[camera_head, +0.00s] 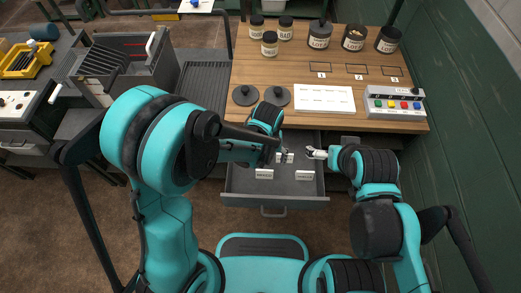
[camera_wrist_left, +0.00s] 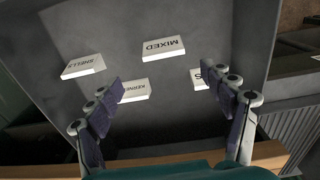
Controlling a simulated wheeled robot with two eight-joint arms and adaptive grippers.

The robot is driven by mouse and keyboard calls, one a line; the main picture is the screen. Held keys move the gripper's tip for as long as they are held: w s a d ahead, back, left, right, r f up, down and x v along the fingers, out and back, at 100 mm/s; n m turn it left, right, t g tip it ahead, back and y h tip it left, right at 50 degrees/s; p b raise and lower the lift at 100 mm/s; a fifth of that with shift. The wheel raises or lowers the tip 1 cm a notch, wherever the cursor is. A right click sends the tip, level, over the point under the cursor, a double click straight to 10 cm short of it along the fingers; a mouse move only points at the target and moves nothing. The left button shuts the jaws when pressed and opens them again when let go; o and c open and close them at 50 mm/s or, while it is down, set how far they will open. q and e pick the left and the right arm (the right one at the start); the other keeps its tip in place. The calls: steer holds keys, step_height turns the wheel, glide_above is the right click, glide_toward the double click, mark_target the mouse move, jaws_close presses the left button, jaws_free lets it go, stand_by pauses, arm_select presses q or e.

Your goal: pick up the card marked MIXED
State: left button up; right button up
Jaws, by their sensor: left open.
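The white card marked MIXED (camera_wrist_left: 163,55) lies in the open grey drawer, its lettering upside down in the left wrist view. It appears to be the near left card (camera_head: 264,174) in the head view, where the print is too small to read surely. My left gripper (camera_wrist_left: 170,100) is open and empty, its fingers apart above the drawer; the card lies beyond the fingertips. In the head view my left gripper (camera_head: 279,153) hangs over the drawer's far part. My right gripper (camera_head: 315,153) is at the drawer's right side, its jaw state unclear.
Other cards lie in the drawer: SHELLS (camera_wrist_left: 83,66), KERNEL (camera_wrist_left: 134,91) and one partly hidden by a finger (camera_wrist_left: 201,77). The drawer front (camera_head: 240,200) has a handle. Above is a wooden worktop (camera_head: 330,125) with labelled jars, a white sheet (camera_head: 325,98) and a button box (camera_head: 393,105).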

mark_target(265, 171)
arm_select(q)
steer(key=f, duration=0.1)
steer(key=f+b, duration=0.1)
steer(key=shift+w+d+f, duration=0.1)
steer(key=shift+w+f, duration=0.1)
steer(key=shift+f, duration=0.15)
steer(key=shift+s+f, duration=0.1)
steer(key=shift+f, duration=0.25)
steer(key=f+b, duration=0.2)
steer(key=f, duration=0.1)
steer(key=f+b, duration=0.1)
steer(key=shift+s+a+f, duration=0.15)
steer(key=shift+s+a, duration=0.2)
steer(key=shift+a, duration=0.05)
steer(key=shift+f, duration=0.35)
steer(key=c, duration=0.9)
